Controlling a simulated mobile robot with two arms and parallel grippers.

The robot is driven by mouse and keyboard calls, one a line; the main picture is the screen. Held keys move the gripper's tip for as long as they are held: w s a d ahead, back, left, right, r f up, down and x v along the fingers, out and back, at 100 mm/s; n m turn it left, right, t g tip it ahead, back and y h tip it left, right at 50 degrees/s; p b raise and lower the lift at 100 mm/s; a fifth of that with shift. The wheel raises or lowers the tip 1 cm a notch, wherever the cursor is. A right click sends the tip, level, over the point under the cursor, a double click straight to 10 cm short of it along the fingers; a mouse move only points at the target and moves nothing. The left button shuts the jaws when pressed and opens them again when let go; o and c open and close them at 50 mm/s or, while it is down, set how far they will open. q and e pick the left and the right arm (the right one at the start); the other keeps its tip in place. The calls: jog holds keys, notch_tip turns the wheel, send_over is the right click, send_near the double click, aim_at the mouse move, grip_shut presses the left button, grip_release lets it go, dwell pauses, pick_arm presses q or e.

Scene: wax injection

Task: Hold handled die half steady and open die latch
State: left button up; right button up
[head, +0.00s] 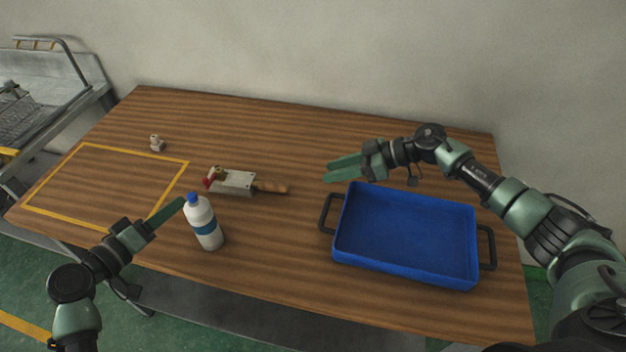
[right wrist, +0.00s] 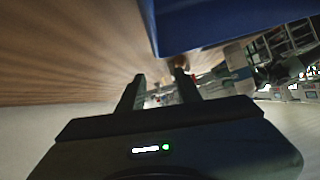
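The die (head: 236,182) is a flat, pale metal block lying on the table, left of the middle in the head view. A wooden handle (head: 271,187) sticks out of its right end, and a red part (head: 208,182), perhaps the latch, is at its left end. My left gripper (head: 182,202) is in front and to the left of the die, by the bottle; its finger gap cannot be made out. My right gripper (head: 328,171) is open and empty, right of the handle and apart from it. Its two separated fingers also show in the right wrist view (right wrist: 158,76).
A white bottle (head: 204,225) with a blue cap stands close to my left gripper. A blue tray (head: 405,265) with black handles lies at the right, in front of my right gripper. A small pale fitting (head: 157,143) stands near a yellow taped outline (head: 105,150).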

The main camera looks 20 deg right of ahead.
jog(key=y, duration=0.1)
send_near(287, 186)
jog(key=x, duration=0.3)
jog(key=shift+w+a+f, duration=0.1)
jog(key=shift+f, duration=0.15)
jog(key=x, duration=0.7)
jog(key=shift+a, duration=0.25)
jog(key=shift+c, duration=0.3)
grip_shut()
jog(key=shift+w, duration=0.1)
